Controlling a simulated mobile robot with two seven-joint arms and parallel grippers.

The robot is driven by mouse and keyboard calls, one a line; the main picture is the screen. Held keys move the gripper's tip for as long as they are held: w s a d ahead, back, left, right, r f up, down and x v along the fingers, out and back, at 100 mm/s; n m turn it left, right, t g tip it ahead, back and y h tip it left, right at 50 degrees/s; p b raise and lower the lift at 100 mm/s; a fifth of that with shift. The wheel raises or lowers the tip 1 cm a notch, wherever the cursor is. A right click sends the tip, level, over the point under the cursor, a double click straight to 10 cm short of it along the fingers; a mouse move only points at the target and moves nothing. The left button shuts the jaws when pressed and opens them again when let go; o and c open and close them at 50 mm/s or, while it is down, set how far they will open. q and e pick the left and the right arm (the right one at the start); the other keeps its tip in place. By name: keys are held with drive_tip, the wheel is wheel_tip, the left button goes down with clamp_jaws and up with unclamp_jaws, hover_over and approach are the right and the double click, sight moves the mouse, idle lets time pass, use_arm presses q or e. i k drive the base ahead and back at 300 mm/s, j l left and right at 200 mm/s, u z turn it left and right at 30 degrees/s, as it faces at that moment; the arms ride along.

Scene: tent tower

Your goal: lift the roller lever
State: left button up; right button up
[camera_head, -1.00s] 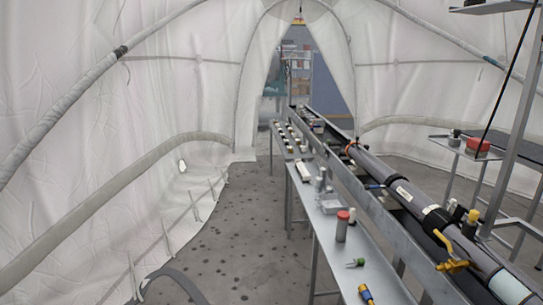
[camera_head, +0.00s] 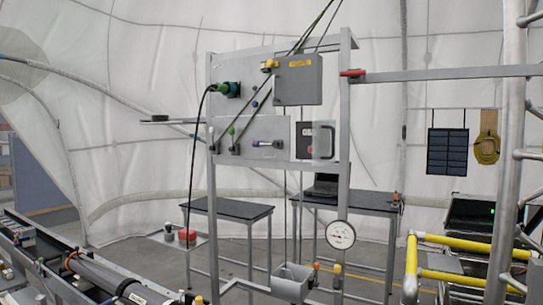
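I cannot tell for sure which part is the roller lever. A grey metal frame (camera_head: 344,120) stands in the middle with control panels on it. A red handle (camera_head: 352,73) sticks out at its upper right post. A grey box (camera_head: 298,80) with a yellow label hangs at the top, with a yellow part (camera_head: 269,65) at its left corner. Several small knob-ended levers (camera_head: 232,132) sit on the lower panel (camera_head: 262,140). Neither of my grippers is in view.
A long dark tube (camera_head: 95,274) on a rail lies at lower left. Two black tables (camera_head: 232,209) stand behind the frame, one with a laptop (camera_head: 322,186). A round gauge (camera_head: 340,235) and a grey bin (camera_head: 292,281) are low on the frame. Yellow-padded rails (camera_head: 455,243) are at right.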

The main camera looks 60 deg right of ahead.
sight(256, 144)
drive_tip(key=z, duration=2.05)
